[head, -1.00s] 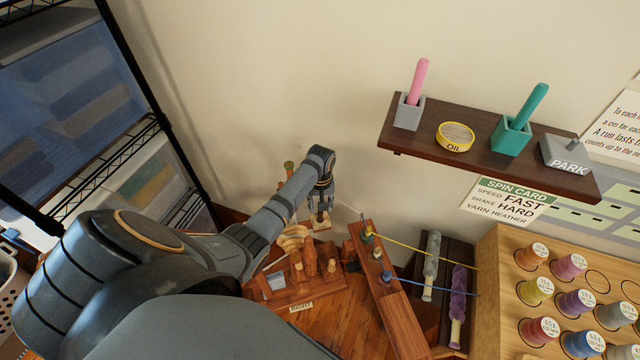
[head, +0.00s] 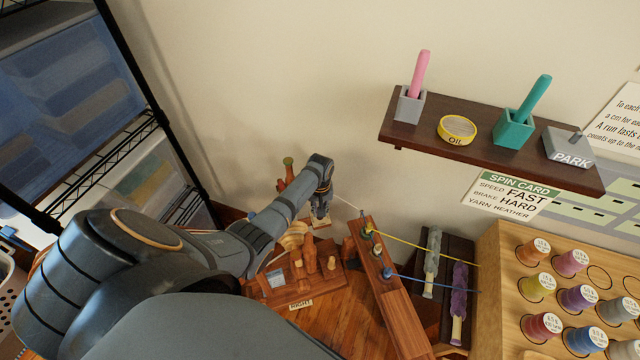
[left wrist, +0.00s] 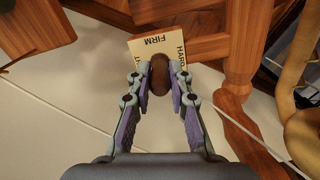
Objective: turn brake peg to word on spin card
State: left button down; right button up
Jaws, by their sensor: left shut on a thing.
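The spin card (head: 509,194) on the wall below the shelf reads SPEED FAST, BRAKE HARD, YARN HEATHER. My left gripper (head: 320,214) is low by the wall, at the far side of the wooden wheel frame. In the left wrist view, my left gripper (left wrist: 160,82) is shut on the brown rounded brake peg (left wrist: 160,73). Behind the peg is a cream label card (left wrist: 155,46) with FIRM at its top, upside down, and HARD along its right side. A word on its left side is partly cut off. Where the peg points is hard to tell. My right gripper is not in view.
Yellow and blue yarns run from a wooden rail (head: 400,312) to the right. A black rack (head: 165,115) stands left.

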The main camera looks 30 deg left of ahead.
pick_arm(q)
jog(key=shift+r+m, duration=0.1)
jog(key=shift+m, duration=0.2)
jog(key=shift+m+p, duration=0.85)
jog(key=shift+m, duration=0.05)
jog(key=m+p, duration=0.1)
jog(key=m, duration=0.1)
jog(key=shift+m, duration=0.3)
jog(key=m+p, duration=0.1)
jog(key=m, duration=0.2)
jog(key=shift+m, duration=0.3)
jog(key=shift+m+p, duration=0.3)
jog(key=shift+m, duration=1.2)
jog(key=c, duration=1.2)
grip_release()
